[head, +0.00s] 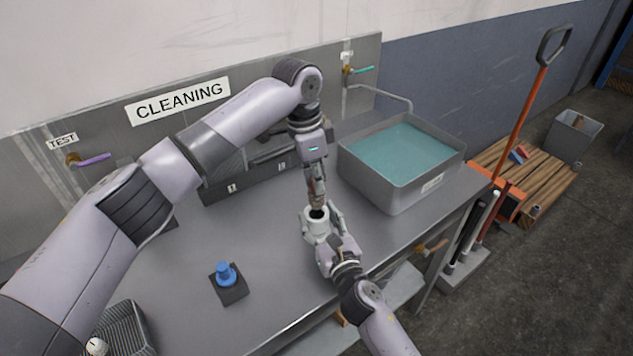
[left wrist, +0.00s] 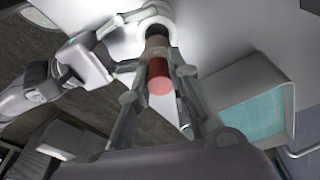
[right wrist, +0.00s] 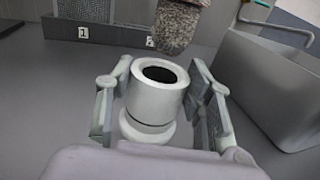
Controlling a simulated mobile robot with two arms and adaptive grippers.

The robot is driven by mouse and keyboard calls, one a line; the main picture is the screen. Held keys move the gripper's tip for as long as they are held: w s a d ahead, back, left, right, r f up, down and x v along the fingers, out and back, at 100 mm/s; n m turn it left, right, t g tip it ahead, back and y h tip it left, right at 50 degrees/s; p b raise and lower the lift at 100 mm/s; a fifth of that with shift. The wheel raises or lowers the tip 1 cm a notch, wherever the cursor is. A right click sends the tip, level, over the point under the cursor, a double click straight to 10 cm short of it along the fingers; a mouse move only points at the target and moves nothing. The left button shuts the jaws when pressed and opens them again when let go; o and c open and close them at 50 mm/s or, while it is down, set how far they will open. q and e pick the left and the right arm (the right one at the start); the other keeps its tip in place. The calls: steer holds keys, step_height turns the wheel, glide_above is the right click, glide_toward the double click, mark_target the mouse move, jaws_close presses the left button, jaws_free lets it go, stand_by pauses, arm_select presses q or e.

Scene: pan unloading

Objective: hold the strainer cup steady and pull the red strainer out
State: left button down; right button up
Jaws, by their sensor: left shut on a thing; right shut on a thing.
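The white strainer cup (head: 316,228) is upright above the bench, with its dark mouth facing up. My right gripper (head: 323,232) is shut around its sides; in the right wrist view the cup (right wrist: 158,100) sits between both fingers. My left gripper (head: 316,182) is shut on the red strainer, whose red end (left wrist: 160,78) shows between its fingers in the left wrist view. The strainer's mottled mesh body (right wrist: 180,22) hangs above and beyond the cup's rim in the right wrist view. Its rounded tip appears clear of the mouth, which looks empty and dark.
A grey basin (head: 385,180) of teal liquid stands on the bench to the right of the grippers. A blue knobbed piece on a dark base (head: 228,288) sits at front left. A dark numbered rack (head: 225,188) stands behind. Bench surface between them is clear.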

arm_select(q)
steer(key=shift+r, duration=0.4)
arm_select(e)
steer(key=o, duration=1.3)
steer(key=shift+o, duration=0.2)
